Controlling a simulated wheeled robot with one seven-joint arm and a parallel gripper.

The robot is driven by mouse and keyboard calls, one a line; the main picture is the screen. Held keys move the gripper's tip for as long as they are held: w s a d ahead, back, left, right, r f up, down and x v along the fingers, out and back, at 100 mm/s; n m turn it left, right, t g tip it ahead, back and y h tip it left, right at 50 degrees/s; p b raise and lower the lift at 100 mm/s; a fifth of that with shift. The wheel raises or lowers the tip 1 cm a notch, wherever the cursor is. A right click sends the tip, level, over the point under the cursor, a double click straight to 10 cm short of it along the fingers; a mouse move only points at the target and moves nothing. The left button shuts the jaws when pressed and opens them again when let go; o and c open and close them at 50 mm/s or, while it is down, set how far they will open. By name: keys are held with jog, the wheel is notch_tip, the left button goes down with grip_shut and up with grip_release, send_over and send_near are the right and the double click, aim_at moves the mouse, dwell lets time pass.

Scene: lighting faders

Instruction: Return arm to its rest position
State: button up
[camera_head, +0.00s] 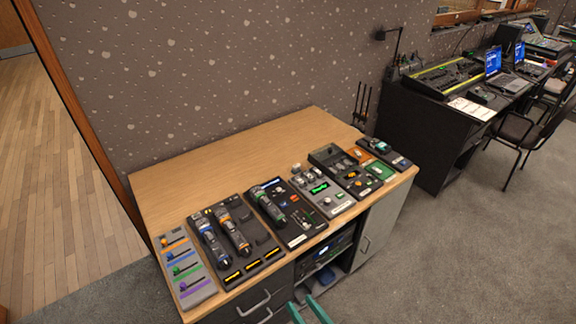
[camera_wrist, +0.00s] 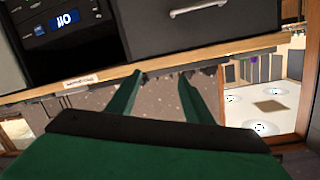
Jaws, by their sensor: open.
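My gripper (camera_head: 310,312) shows as two teal fingers at the bottom edge of the head view, in front of the wooden desk (camera_head: 165,187) and low beside its drawers. In the wrist view, my gripper (camera_wrist: 158,84) has its two green fingers spread apart with nothing between them. The wrist picture looks upside down: the desk's front edge (camera_wrist: 220,54) crosses it, with a dark drawer and its handle (camera_wrist: 198,8) above. The rest of my arm is not visible in the head view.
Several control panels line the desk, from a grey fader panel (camera_head: 186,270) at left to a small dark panel (camera_head: 383,153) at right. Cabinet handles (camera_head: 254,303) stick out in front. A black console desk (camera_head: 425,125) and chair (camera_head: 520,132) stand right. Carpet (camera_head: 440,250) is clear.

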jog(key=s+a+f+m+g+h, duration=0.1)
jog(key=s+f+m+h, duration=0.2)
jog(key=s, duration=0.5)
jog(key=s+a+f+m+g+h, duration=0.15)
jog(key=s+f+h, duration=0.25)
jog(key=s, duration=0.4)
jog(key=s+a+r+n+t, duration=0.1)
jog(key=s+r+t, duration=0.1)
jog(key=s+r, duration=0.3)
jog(key=s+a+r+n+t+h, duration=0.1)
jog(key=s+r, duration=0.4)
jog(key=r, duration=0.8)
jog(key=shift+s+r+t, duration=0.15)
jog(key=shift+r+t, duration=0.15)
jog(key=shift+t, duration=0.25)
jog(key=shift+a+n, duration=0.1)
jog(key=shift+n, duration=0.15)
